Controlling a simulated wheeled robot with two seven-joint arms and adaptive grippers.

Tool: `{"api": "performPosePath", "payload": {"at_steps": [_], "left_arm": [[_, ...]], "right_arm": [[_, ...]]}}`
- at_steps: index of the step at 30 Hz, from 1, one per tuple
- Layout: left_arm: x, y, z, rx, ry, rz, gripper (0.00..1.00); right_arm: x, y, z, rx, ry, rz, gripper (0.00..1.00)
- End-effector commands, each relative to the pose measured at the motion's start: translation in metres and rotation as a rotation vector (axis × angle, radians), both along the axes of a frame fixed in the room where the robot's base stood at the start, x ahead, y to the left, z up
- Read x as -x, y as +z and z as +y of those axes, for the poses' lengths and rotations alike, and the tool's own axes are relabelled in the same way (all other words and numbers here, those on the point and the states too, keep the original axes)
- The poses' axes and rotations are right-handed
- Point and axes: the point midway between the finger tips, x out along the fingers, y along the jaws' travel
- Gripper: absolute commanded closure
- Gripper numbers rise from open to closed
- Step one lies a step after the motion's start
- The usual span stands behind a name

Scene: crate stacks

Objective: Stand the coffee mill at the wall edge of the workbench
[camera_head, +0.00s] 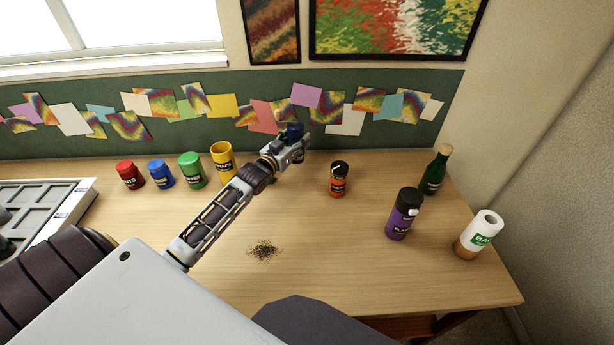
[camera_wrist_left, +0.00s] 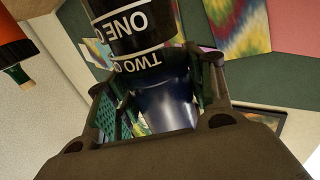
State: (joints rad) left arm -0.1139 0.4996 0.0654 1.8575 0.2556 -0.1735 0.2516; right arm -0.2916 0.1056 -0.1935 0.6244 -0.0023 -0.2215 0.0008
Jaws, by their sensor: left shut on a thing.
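My left gripper (camera_head: 298,147) reaches over the back of the workbench (camera_head: 330,255), close to the green wall strip. It is shut on the coffee mill, whose dark blue part (camera_head: 294,130) shows above the fingers. In the left wrist view the mill (camera_wrist_left: 165,104) sits between both fingers, with a glossy dark blue part and a black part with white cup lettering, upside down in that picture. The gripper hides much of the mill in the head view. I cannot tell whether its base touches the bench. My right gripper is not in view.
Red (camera_head: 130,175), blue (camera_head: 161,174), green (camera_head: 191,170) and yellow (camera_head: 222,160) jars stand left of the gripper. An orange jar (camera_head: 338,181), purple bottle (camera_head: 403,215), green bottle (camera_head: 435,172) and white roll (camera_head: 479,235) stand right. Dark grounds (camera_head: 264,250) lie in front.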

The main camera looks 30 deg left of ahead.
Motion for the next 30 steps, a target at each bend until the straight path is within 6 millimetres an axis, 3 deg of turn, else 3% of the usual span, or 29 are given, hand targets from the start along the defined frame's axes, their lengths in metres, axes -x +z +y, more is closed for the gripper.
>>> {"api": "performPosePath", "payload": {"at_steps": [16, 30], "left_arm": [[0.001, -0.004, 0.001, 0.001, 0.001, -0.001, 0.82], [0.001, -0.058, 0.001, 0.001, 0.001, -0.002, 0.82]], "right_arm": [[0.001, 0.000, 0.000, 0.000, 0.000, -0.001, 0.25], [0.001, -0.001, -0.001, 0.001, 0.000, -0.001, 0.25]]}}
